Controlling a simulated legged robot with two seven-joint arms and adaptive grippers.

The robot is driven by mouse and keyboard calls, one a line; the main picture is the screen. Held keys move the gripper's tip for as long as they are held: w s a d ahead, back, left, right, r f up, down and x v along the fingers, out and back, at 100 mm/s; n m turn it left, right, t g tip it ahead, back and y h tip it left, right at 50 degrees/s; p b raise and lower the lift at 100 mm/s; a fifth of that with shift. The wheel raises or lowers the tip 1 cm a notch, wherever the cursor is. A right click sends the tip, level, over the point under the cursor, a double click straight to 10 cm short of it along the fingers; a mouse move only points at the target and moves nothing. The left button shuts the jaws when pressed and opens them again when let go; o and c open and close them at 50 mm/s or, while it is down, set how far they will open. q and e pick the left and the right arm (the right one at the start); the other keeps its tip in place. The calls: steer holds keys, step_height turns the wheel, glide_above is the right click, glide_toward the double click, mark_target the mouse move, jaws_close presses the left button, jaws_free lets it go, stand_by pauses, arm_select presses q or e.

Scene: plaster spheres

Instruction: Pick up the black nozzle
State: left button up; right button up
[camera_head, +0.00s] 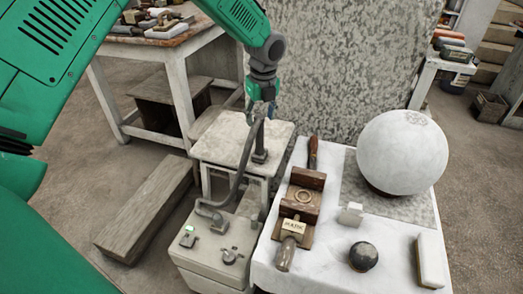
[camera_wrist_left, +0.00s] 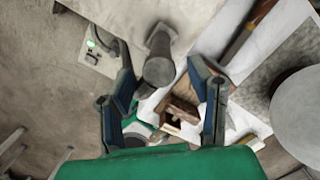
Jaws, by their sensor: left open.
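The black nozzle (camera_head: 260,143) stands upright on a small pale stand (camera_head: 213,150) in the head view. A grey hose (camera_head: 236,180) shows beside it and curves down to the grey box below. My left gripper (camera_head: 262,104) points down just above the nozzle, its fingers partly hidden by its own body. In the left wrist view the nozzle (camera_wrist_left: 158,68) is a dark cylinder between the two spread fingers of my left gripper (camera_wrist_left: 163,72), nearer the left one. The gripper is open and holds nothing. My right gripper is not in view.
A grey box (camera_head: 195,258) with a green-lit switch (camera_head: 188,237) stands in front of the stand. A white table (camera_head: 325,270) at right holds a big plaster sphere (camera_head: 402,152), a wooden clamp (camera_head: 302,195) and a dark ball (camera_head: 363,256). A mottled slab (camera_head: 345,60) rises behind.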

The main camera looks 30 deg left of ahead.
mark_target(259, 135)
arm_select(q)
steer(key=shift+w+d+f, duration=0.1)
steer(key=shift+d+f, duration=0.1)
steer(key=shift+f, duration=0.9)
steer(key=f+b, duration=0.1)
steer(key=f, duration=0.1)
steer(key=a+f+b, duration=0.1)
steer(key=f, duration=0.2)
steer(key=shift+w+a+f, duration=0.2)
steer(key=shift+f, duration=0.05)
steer(key=shift+d+r, duration=0.15)
steer(key=shift+c, duration=0.4)
jaws_close()
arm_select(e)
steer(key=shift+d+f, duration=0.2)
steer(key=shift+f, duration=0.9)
